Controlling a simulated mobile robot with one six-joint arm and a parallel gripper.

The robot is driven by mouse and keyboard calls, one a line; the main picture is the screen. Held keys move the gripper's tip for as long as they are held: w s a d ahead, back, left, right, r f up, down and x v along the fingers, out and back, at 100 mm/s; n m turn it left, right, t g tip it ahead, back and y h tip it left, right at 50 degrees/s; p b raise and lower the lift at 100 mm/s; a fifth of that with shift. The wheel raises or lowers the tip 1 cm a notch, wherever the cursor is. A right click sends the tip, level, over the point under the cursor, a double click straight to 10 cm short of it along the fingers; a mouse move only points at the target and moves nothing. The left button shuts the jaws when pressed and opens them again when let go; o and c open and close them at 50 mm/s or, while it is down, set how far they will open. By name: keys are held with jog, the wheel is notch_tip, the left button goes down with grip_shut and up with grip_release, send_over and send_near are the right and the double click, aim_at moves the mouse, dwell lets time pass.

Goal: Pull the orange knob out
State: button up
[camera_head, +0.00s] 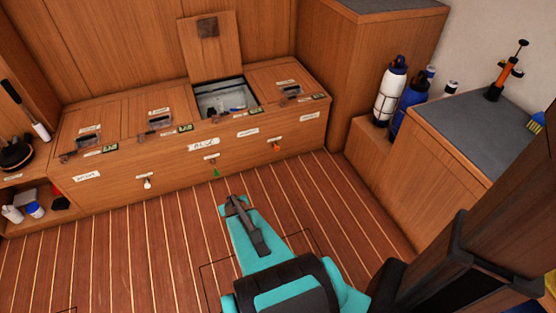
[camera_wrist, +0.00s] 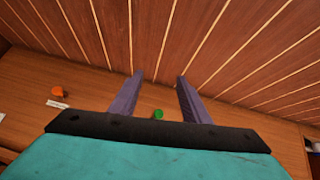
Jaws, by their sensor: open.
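The orange knob (camera_head: 277,148) sits low on the front of the wooden bench, at the right of a row of knobs. It also shows in the wrist view at the far left (camera_wrist: 57,92), outside the jaws, above a white label. My gripper (camera_head: 236,203) is open and empty over the floor in front of the bench, to the left of the orange knob and apart from it. In the wrist view my gripper (camera_wrist: 158,90) has its two fingers spread, with the green knob (camera_wrist: 158,114) showing between them at a distance.
A green knob (camera_head: 215,172) and a white knob (camera_head: 147,184) are on the same bench front, left of the orange one. One bench hatch lid (camera_head: 213,45) stands open. A side cabinet (camera_head: 470,125) stands at the right. The striped floor (camera_head: 150,250) before the bench is clear.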

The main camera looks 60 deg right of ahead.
jog(key=d+f+m+t+h+b, duration=0.15)
jog(key=d+b, duration=0.25)
jog(key=d, duration=0.7)
jog(key=t+h+b, duration=0.4)
jog(key=t+b, duration=0.4)
jog(key=b, duration=0.3)
send_near(277, 149)
jog(key=v, duration=0.6)
jog(key=shift+w+r+g, duration=0.1)
jog(key=shift+g, duration=0.15)
jog(key=b+x, duration=0.4)
jog(key=x, duration=0.8)
jog(key=shift+w+d, duration=0.55)
jog(key=shift+w, duration=0.2)
grip_shut()
